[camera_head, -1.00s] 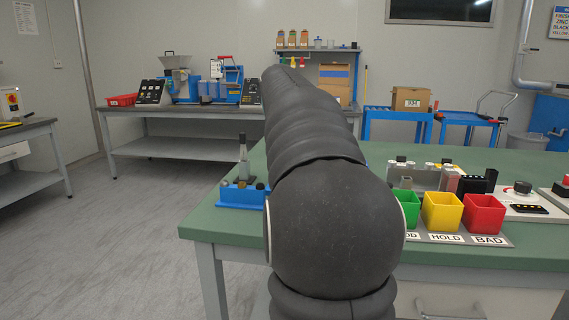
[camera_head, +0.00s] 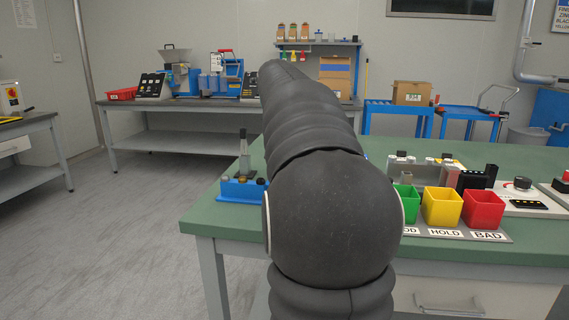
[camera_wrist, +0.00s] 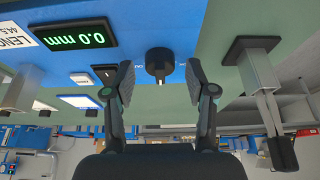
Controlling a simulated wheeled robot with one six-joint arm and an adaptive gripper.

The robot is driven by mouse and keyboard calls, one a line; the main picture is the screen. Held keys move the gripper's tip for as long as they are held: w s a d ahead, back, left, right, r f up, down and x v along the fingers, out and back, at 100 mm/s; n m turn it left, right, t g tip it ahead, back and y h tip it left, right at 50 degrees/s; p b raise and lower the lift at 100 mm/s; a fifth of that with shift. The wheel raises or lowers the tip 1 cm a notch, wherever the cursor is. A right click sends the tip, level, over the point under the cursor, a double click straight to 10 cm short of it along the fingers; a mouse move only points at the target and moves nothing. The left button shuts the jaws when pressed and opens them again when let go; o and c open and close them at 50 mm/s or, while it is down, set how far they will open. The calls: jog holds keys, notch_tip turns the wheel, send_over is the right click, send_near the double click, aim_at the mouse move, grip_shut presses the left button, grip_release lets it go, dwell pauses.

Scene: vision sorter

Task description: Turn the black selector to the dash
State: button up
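In the wrist view, a round black selector knob (camera_wrist: 160,63) stands on the edge of a blue panel (camera_wrist: 205,14). My gripper (camera_wrist: 158,82) is open, with one finger on each side of the knob. There are visible gaps, and contact cannot be made out. The knob's pointer direction is not clear. Beside it are a small black tile with a light mark (camera_wrist: 103,72) and a white tile (camera_wrist: 80,78); I cannot tell if either carries the dash. In the head view, my arm hides the gripper and this panel.
A lit green display (camera_wrist: 75,38) reads 0.0 mm beside the knob. In the head view, green, yellow (camera_head: 442,206) and red (camera_head: 483,208) bins stand on the green bench (camera_head: 225,215).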

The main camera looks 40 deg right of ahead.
jog(key=shift+r, duration=0.1)
jog(key=v, duration=1.1)
jog(key=shift+s+a+r, duration=0.15)
jog(key=shift+s+r, duration=0.05)
jog(key=shift+r, duration=0.15)
